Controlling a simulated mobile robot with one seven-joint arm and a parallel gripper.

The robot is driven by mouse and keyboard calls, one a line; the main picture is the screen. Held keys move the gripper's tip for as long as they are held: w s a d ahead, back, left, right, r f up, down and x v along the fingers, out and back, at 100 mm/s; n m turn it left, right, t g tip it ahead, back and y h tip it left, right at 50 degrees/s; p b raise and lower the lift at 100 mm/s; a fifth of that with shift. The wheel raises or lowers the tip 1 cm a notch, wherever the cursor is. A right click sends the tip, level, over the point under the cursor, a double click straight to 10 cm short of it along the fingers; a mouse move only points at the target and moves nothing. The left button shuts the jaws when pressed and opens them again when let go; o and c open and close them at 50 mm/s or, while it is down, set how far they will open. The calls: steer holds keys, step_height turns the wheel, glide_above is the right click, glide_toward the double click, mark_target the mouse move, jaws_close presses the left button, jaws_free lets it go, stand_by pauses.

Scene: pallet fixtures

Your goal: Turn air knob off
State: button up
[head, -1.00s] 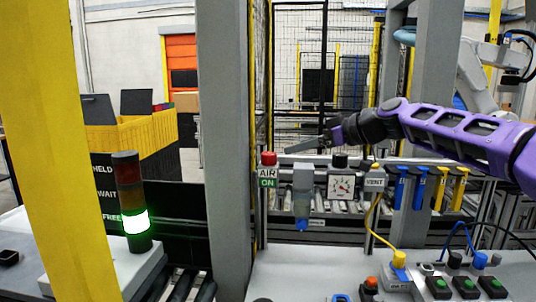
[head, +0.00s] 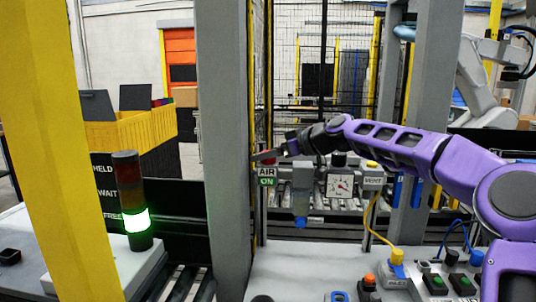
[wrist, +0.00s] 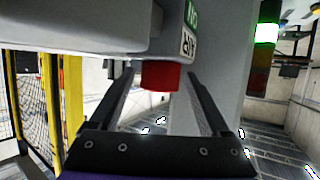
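The red air knob (wrist: 160,76) sits in the wrist view between the two spread fingers of my gripper (wrist: 158,88), with space on both sides of it. Its label, reading AIR ON in the head view (head: 267,176), shows sideways in the wrist view (wrist: 189,30). In the head view my gripper (head: 268,154) is at the top of the knob and mostly hides it. My gripper is open and holds nothing. I cannot tell whether a finger touches the knob.
A gauge (head: 340,186) and a VENT label (head: 373,182) stand right of the knob. A grey post (head: 226,150) is close on its left. A stack light (head: 133,200) glows green. A yellow hose plug (head: 397,256) and buttons are on the front panel.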

jaws_close()
steer(key=shift+f+b, duration=0.1)
steer(key=shift+b, duration=0.35)
steer(key=m+t+h+b, duration=0.1)
steer(key=b, duration=0.1)
steer(key=shift+f+m+t+b, duration=0.15)
steer(key=shift+m+t+b, duration=0.25)
steer(key=shift+r+m+t+h+b, duration=0.2)
steer(key=shift+m+t+h+b, duration=0.4)
steer(key=shift+m+h, duration=0.1)
steer(key=shift+r+m+t+h+p, duration=0.2)
steer(key=shift+m+t+h+p, duration=0.6)
steer(key=shift+m+h, duration=0.5)
steer(key=shift+m+t+h+p, duration=0.4)
steer(key=shift+m+h+p, duration=0.3)
steer(key=shift+p, duration=0.3)
steer(key=shift+f, duration=0.15)
